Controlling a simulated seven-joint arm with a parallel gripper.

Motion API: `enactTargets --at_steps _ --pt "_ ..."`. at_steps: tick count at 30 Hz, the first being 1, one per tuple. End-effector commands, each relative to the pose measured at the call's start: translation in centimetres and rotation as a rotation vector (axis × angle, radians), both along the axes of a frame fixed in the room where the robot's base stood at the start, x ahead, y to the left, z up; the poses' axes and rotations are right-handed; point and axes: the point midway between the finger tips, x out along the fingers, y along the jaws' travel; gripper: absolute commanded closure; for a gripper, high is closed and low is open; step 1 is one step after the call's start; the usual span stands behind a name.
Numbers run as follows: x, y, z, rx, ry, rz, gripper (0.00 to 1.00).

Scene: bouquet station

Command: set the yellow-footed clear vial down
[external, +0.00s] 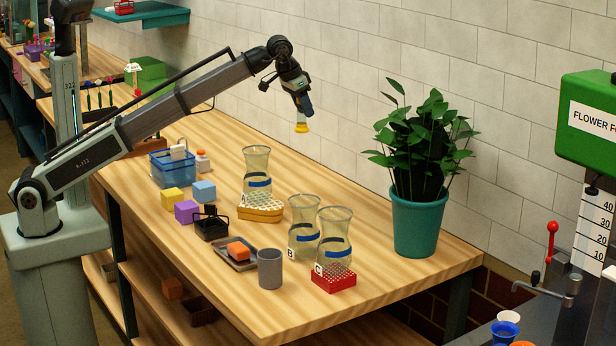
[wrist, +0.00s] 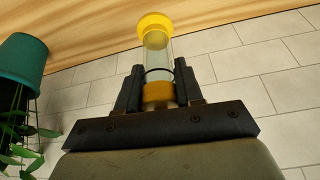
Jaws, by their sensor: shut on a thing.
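The clear vial (external: 302,126) with a yellow foot hangs below my gripper (external: 303,109) in the external view, high above the back part of the wooden table (external: 340,165). A dark ring and a yellow band show on the vial near the fingers.
Glass vases, one on a yellow block (external: 261,212) and one on a red block (external: 334,281), stand mid-table with vase B (external: 304,240). A potted plant (external: 418,225) stands at right. A blue basket (external: 172,168), colored cubes and a grey cup (external: 270,268) are also there. The back wall is close.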

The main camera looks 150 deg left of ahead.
Motion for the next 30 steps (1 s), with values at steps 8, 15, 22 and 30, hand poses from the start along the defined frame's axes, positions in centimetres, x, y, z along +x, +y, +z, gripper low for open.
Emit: enactTargets --at_steps 8,15,22,30 --pt "5.9 -1.7 0.1 0.001 -0.001 -0.066 1.00" --pt "13.7 -4.7 0.1 0.001 -0.001 -0.157 1.00" --pt "21.9 -9.0 0.2 0.001 -0.001 -0.257 1.00" --pt "31.1 -15.1 0.1 0.001 -0.002 -0.373 1.00"
